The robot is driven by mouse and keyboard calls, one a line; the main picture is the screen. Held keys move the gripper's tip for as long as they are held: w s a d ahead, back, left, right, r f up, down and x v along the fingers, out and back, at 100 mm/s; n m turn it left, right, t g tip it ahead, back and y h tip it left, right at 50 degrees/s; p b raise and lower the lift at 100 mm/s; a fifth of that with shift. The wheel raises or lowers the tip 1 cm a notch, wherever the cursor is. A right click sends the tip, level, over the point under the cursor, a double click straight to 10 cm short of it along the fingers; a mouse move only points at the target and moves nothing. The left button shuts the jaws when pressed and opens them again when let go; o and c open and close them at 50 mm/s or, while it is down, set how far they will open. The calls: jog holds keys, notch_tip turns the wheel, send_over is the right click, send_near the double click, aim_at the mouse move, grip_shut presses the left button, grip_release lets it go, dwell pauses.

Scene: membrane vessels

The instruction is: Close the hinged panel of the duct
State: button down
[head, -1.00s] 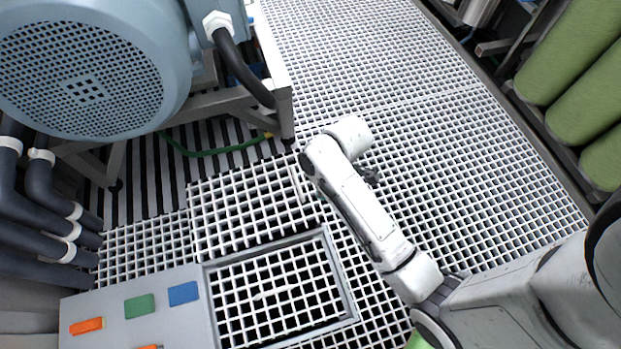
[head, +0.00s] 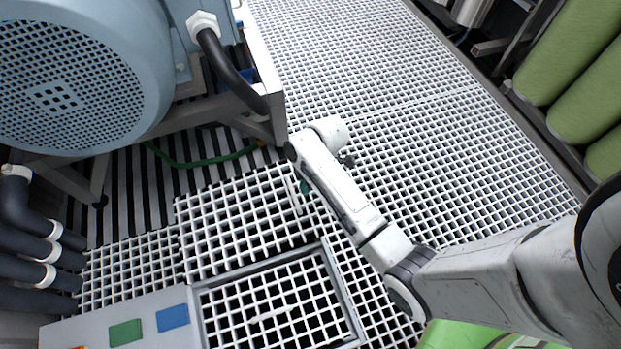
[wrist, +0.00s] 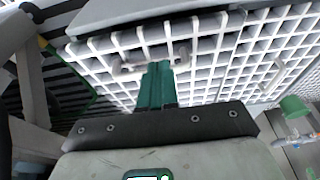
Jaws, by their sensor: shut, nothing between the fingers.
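A white grid panel (head: 240,222) with coarse squares lies beyond a grey-framed opening (head: 338,290) in the head view; I take it to be the hinged panel of the duct. How far it is tilted I cannot tell. A thin white bar stands at the panel's right edge. My gripper (head: 305,188) is mostly hidden behind my arm, with a bit of green finger showing beside that bar. In the wrist view the green fingers (wrist: 158,82) are together and empty. They point at a short white bar (wrist: 128,66) in front of white grid; contact is unclear.
A large blue-grey motor (head: 75,75) on a frame stands at the upper left. Dark pipes (head: 30,245) run at the left. A grey box with coloured labels (head: 125,332) adjoins the opening. Green cylinders (head: 560,60) line the right. Open grating floor (head: 430,140) lies between.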

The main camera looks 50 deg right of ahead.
aim_at(304, 200)
jog(key=shift+s+f+b, duration=0.1)
jog(key=shift+f+b, duration=1.05)
jog(key=shift+f, duration=1.25)
